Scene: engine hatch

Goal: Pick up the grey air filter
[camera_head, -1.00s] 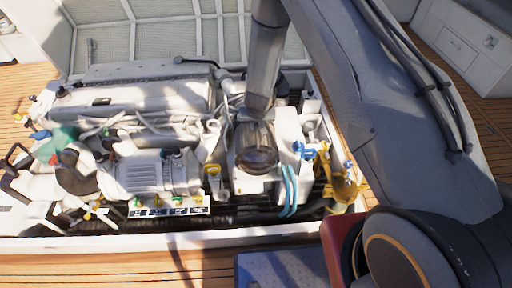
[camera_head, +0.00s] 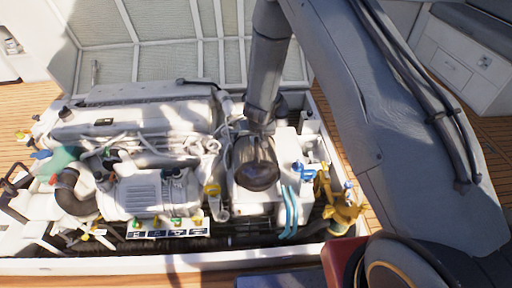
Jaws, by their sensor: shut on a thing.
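My arm comes down from the top of the view to the engine, and my gripper (camera_head: 262,128) is at its lower end, right of the engine's middle. It is shut on a dark grey, glossy, rounded body that I take to be the grey air filter (camera_head: 257,166). This body hangs in front of a white box-shaped engine part. The fingertips are dark against it and hard to make out. I cannot tell whether the filter is clear of the engine or still touches it.
The white engine (camera_head: 140,120) fills the open hatch. A ribbed grey cylinder (camera_head: 146,196) sits at its front left. Blue hoses (camera_head: 288,212), a blue handle (camera_head: 303,171) and a yellow fitting (camera_head: 343,208) are close on the right. The raised hatch lid (camera_head: 160,45) stands behind.

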